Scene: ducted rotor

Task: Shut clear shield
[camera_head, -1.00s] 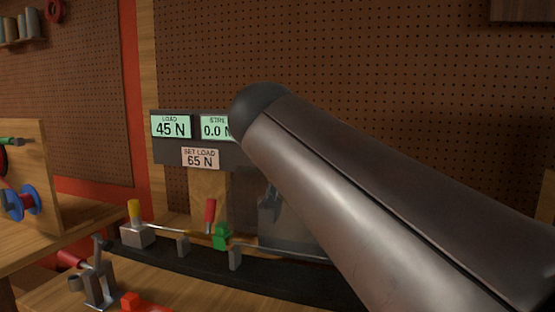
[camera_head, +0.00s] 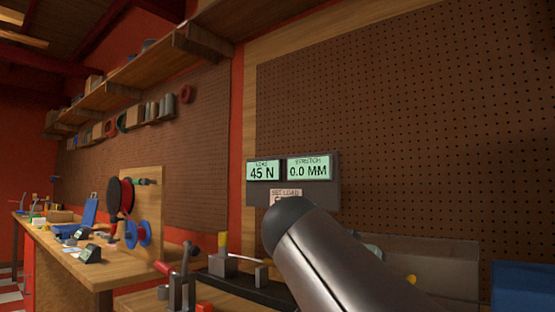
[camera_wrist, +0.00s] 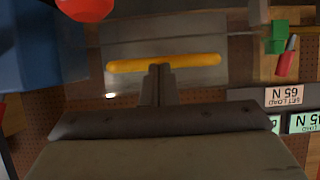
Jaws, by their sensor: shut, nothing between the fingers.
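The clear shield (camera_head: 440,262) is a see-through panel at the lower right of the head view, partly hidden behind my arm. A bit of its yellow handle (camera_head: 411,279) shows beside the arm. In the wrist view the handle is a yellow bar (camera_wrist: 190,61) across a greyish see-through panel (camera_wrist: 150,35). My gripper (camera_wrist: 158,70) is shut and empty, its fingertips overlapping the bar's lower edge in the picture. I cannot tell whether they touch it. How far open the shield stands is unclear.
A display board (camera_head: 292,185) reads 45 N and 0.0 MM. A dark bench rig (camera_head: 250,285) with clamps lies below it. A blue box (camera_head: 520,285) stands at the right. The wrist view shows a red round thing (camera_wrist: 85,8) and a green block (camera_wrist: 279,36).

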